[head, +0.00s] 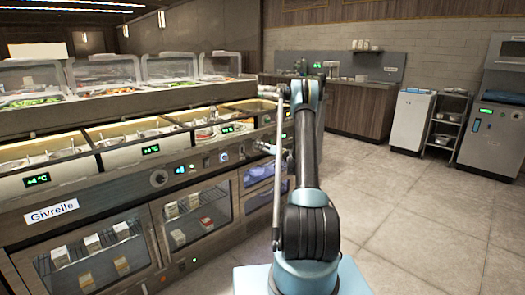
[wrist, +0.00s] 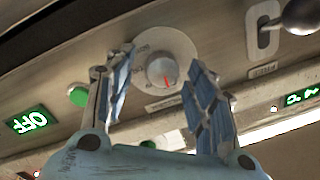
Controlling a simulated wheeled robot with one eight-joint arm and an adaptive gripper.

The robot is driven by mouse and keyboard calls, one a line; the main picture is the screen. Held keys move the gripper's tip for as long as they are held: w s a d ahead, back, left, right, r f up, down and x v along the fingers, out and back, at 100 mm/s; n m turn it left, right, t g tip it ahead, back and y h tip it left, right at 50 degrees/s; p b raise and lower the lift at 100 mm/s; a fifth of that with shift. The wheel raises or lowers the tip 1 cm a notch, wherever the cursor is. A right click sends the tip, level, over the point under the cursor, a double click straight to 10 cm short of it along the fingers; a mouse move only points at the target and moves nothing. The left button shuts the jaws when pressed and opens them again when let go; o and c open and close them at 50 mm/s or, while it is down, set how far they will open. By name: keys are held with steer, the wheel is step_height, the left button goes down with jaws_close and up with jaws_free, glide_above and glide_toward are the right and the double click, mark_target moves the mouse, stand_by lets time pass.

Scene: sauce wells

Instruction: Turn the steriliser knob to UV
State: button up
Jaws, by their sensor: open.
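In the wrist view, a round silver knob (wrist: 160,71) with a red pointer line sits on a pale round dial plate (wrist: 183,44) on the metal panel. The red line points down and slightly right in the picture. The dial's lettering is too small to read. My gripper (wrist: 158,64) is open, with one blue-padded finger to each side of the knob. I see a gap between the fingers and the knob, and I cannot tell how far the fingertips are from the panel. In the head view my arm hides this part of the panel.
Near the knob are a green button (wrist: 78,96), a green OFF display (wrist: 27,121) and a dark ball-ended lever (wrist: 300,16) at upper right. In the head view, the counter (head: 120,190) runs along the left; open floor (head: 410,215) lies to the right.

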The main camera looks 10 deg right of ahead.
steer(key=shift+w+a, duration=0.25)
steer(key=shift+c, duration=0.6)
steer(key=c, duration=1)
steer(key=shift+o, duration=0.3)
steer(key=shift+d+m, duration=0.1)
steer(key=shift+m, duration=0.2)
steer(key=m, duration=0.4)
steer(key=shift+d, duration=0.1)
steer(key=m, duration=0.5)
steer(key=shift+f+t, duration=0.15)
steer(key=shift+t, duration=0.25)
steer(key=shift+m, duration=0.4)
